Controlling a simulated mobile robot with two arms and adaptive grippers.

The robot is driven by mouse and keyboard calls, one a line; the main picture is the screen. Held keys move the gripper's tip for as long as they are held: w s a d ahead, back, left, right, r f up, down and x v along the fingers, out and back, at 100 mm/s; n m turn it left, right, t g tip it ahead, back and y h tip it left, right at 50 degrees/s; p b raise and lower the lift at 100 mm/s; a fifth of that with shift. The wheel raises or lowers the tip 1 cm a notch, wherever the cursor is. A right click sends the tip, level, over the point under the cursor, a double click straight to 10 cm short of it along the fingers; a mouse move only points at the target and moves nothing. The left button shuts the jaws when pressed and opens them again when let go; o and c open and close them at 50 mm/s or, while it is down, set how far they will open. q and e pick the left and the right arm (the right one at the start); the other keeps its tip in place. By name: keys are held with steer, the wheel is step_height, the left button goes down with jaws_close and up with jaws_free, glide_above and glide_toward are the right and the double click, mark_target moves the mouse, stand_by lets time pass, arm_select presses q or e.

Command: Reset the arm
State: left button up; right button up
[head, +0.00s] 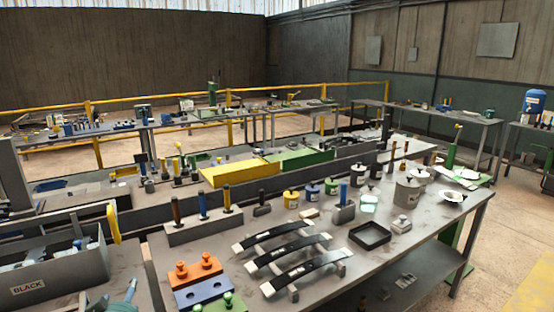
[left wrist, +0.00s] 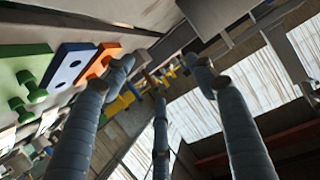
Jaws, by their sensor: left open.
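My left gripper (head: 124,296) shows at the bottom left of the head view, with only its bluish fingertips in sight. It is beside the coloured blocks at the front of the bench. In the left wrist view three grey-blue fingers (left wrist: 160,82) are spread apart, with nothing held between them. The orange block (head: 194,271), the blue block (head: 205,292) and the green block (head: 228,305) sit just right of the gripper in the head view. They also show at the upper left of the left wrist view. My right gripper is not in view.
A grey bin marked BLACK (head: 60,277) stands left of the gripper. Several dark curved leaf springs (head: 283,246) lie on the bench (head: 405,250). A rack with upright handled tools (head: 205,226), a black tray (head: 370,236) and several lidded pots stand farther back.

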arm_select(q)
steer(key=s+d+f+m+g+h, duration=0.25)
steer(key=s+d+f, duration=0.3)
steer(key=s, duration=0.55)
steer(key=s+d+f+m+g+h, duration=0.1)
steer(key=s+d+f+g+h, duration=0.15)
steer(key=s+d+f, duration=0.6)
steer(key=s+d+f+m+g+h, duration=0.1)
steer(key=s+d+f+m+g, duration=0.2)
steer(key=s, duration=1)
step_height(320, 180, down, 31)
steer(key=s+g+b, duration=0.2)
steer(key=b, duration=0.4)
steer(key=s+a+f+b, duration=0.1)
steer(key=s+f+b, duration=0.1)
steer(key=s+f, duration=0.6)
steer(key=s+a+f+g+b, duration=0.1)
steer(key=s+f+b, duration=0.1)
steer(key=s+f, duration=0.7)
step_height(320, 180, down, 4)
steer(key=shift+s+a+n, duration=0.25)
steer(key=shift+a+n, duration=0.1)
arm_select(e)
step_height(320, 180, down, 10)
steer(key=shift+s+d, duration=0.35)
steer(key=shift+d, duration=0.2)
